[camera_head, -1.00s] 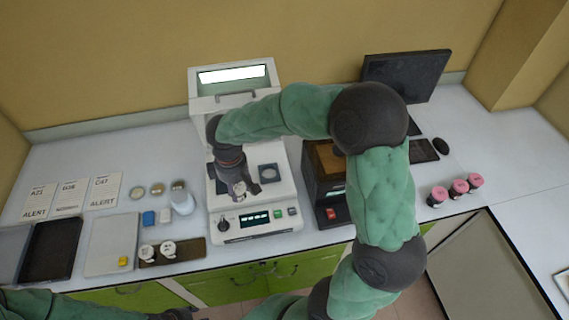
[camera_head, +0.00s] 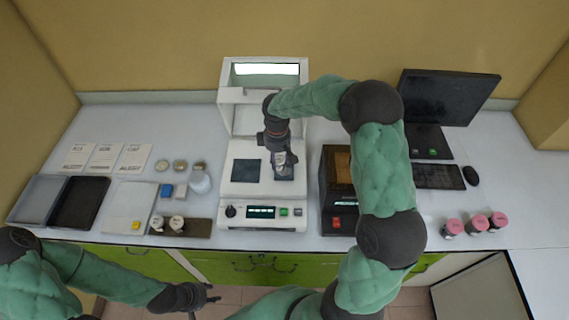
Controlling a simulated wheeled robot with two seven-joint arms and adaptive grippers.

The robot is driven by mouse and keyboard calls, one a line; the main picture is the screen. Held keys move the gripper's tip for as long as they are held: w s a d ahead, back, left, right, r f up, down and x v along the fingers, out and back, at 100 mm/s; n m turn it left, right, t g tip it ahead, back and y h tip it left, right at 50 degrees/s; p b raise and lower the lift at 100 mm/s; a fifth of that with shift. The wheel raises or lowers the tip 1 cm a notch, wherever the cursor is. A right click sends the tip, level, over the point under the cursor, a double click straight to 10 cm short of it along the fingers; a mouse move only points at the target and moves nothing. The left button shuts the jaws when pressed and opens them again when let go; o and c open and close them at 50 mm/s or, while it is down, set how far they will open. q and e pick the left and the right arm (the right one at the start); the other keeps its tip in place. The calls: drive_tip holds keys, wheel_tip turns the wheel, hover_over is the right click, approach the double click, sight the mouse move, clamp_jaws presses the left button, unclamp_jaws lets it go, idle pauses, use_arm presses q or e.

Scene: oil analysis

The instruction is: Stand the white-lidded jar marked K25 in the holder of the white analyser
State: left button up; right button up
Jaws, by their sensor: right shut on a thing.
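The white analyser (camera_head: 262,214) stands in the middle of the bench with its lid raised. A dark square plate (camera_head: 245,170) is on the left of its deck. The holder (camera_head: 285,176) is on the right of the deck, mostly covered by my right gripper (camera_head: 285,160). That gripper points down over the holder and is shut on a small jar, mostly hidden by the fingers. Its marking cannot be read, and I cannot tell whether it touches the holder. My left gripper (camera_head: 207,298) is open and empty in front of the bench, low in the view.
Two white-lidded jars (camera_head: 177,223) stand on a brown tray (camera_head: 199,229) at left. Dark trays (camera_head: 80,203), cards (camera_head: 104,157) and a white bottle (camera_head: 200,183) are nearby. A black device (camera_head: 336,200) stands right of the analyser; pink-lidded jars (camera_head: 477,222) stand further right.

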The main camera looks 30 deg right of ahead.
drive_tip(key=d+f, duration=0.1)
drive_tip(key=f, duration=0.1)
drive_tip(key=w+d+f, duration=0.1)
drive_tip(key=shift+w+d+f, duration=0.1)
drive_tip(key=shift+d+f, duration=0.25)
drive_tip(key=shift+f, duration=0.05)
drive_tip(key=shift+w+d+f, duration=0.1)
drive_tip(key=shift+d+f, duration=0.05)
drive_tip(key=shift+f, duration=0.75)
drive_tip(key=shift+d+f, duration=0.1)
drive_tip(key=shift+f, duration=0.8)
drive_tip(key=shift+f, duration=0.2)
drive_tip(key=o, duration=1.2)
drive_tip(key=shift+c, duration=0.2)
drive_tip(key=shift+r, duration=0.1)
wheel_tip(320, 180, up, 12)
drive_tip(key=shift+r, duration=0.1)
